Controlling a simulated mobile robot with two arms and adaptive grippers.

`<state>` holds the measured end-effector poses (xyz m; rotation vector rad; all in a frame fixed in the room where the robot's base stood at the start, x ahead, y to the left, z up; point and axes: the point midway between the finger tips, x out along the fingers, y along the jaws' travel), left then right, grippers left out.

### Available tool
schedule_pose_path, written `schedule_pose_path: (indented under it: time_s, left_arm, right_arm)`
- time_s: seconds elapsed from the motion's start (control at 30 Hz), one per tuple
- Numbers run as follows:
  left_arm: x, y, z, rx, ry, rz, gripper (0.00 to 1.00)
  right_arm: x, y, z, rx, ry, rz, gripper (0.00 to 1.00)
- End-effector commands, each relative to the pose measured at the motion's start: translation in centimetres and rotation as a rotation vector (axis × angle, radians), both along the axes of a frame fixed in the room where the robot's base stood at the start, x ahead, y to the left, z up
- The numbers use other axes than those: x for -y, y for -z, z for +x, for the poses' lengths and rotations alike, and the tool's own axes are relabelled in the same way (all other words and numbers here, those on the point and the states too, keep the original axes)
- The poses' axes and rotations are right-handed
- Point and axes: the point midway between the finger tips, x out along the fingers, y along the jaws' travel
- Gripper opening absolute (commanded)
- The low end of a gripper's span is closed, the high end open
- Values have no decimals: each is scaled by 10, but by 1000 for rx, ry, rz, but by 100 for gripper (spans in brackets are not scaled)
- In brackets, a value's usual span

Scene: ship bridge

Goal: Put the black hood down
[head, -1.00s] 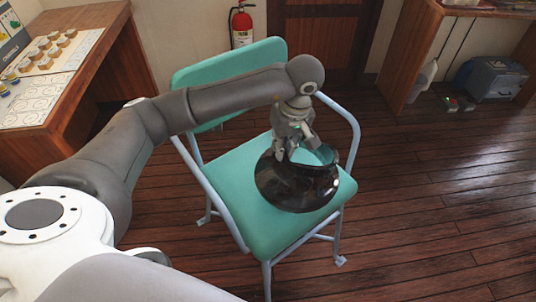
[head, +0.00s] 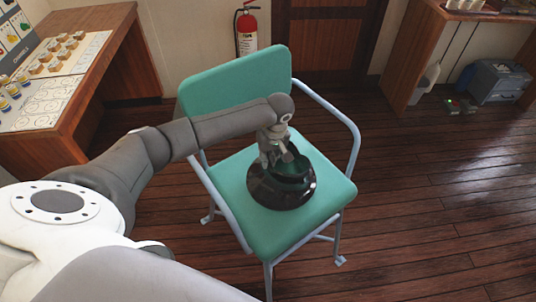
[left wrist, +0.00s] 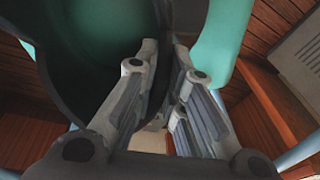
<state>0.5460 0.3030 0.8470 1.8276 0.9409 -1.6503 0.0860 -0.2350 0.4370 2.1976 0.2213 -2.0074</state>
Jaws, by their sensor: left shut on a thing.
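The black hood (head: 283,192) is a glossy dark, round, open-topped piece at the seat of the teal chair (head: 318,190). Its lower edge looks to be at the seat; I cannot tell whether it bears fully on it. In the left wrist view the dark hood wall (left wrist: 75,70) runs between the two grey fingers (left wrist: 158,88), with teal seen through the hood. My right gripper is not in view.
The chair has pale blue tubular armrests (head: 345,125) on both sides and a teal backrest (head: 237,95) behind my arm. A wooden desk (head: 110,75) stands at left, a fire extinguisher (head: 246,32) at the wall.

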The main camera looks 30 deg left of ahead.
Motion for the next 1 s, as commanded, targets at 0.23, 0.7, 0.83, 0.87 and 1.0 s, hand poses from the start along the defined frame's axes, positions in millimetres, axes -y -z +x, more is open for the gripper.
schedule_pose_path:
  time_s: [0.23,0.7,0.83,0.87,1.0]
  left_arm:
    - [0,2,1,4,1,0,0]
    - [0,1,0,1,1,-1,33]
    - [1,-4,1,2,1,0,33]
    - [2,-6,1,4,2,-1,33]
    - [5,-31,1,5,3,1,33]
  right_arm:
    - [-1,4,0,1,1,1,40]
    - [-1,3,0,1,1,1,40]
    - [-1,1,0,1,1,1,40]
    - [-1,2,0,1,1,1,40]
    - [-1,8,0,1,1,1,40]
